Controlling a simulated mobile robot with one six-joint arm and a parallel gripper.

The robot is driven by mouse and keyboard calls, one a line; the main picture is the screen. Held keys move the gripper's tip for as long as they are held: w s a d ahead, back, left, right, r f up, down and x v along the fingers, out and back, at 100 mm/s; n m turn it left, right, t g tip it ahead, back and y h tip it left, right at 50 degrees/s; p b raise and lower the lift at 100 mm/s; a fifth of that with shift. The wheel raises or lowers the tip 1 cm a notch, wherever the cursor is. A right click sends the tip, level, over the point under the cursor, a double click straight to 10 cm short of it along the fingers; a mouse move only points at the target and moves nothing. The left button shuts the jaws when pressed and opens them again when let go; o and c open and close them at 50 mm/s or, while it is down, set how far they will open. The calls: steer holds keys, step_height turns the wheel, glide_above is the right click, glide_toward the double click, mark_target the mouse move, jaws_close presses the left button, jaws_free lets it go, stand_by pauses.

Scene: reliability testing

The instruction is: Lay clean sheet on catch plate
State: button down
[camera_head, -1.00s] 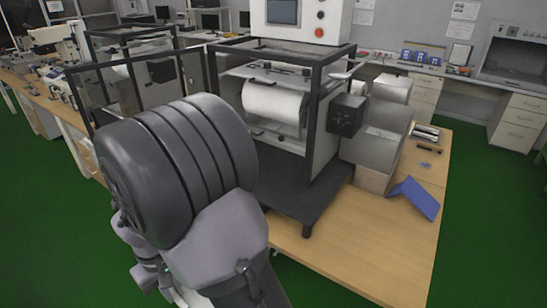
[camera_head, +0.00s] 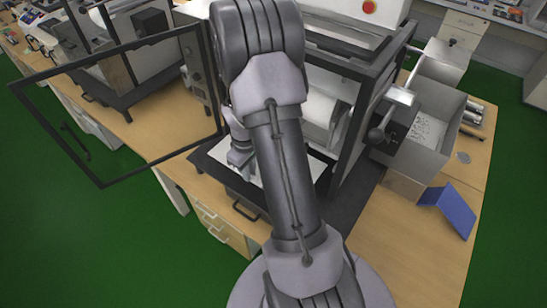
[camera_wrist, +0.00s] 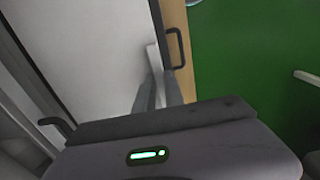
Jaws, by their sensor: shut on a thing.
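A white sheet (camera_wrist: 95,60) fills the left of the wrist view, and its edge runs up to my fingers. My gripper (camera_wrist: 159,82) is shut on this sheet near its edge.
The machine's framed door (camera_head: 62,160) stands swung open at left. A drawer handle (camera_wrist: 174,46) is close beside my fingers. A grey open box (camera_head: 425,130) and a bent blue panel (camera_head: 452,206) are on the right of the bench. The bench front right is clear.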

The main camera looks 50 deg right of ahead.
steer(key=shift+s+d+f+b, duration=0.15)
steer(key=shift+d+f, duration=0.2)
steer(key=shift+f, duration=0.2)
steer(key=shift+s+d+f+b, duration=0.15)
steer(key=shift+d+f, duration=0.2)
steer(key=shift+f, duration=0.15)
step_height(320, 180, down, 8)
steer(key=shift+w+a+f+b, duration=0.1)
steer(key=shift+b, duration=0.95)
steer(key=c, duration=1.4)
jaws_free()
steer(key=shift+c, duration=0.2)
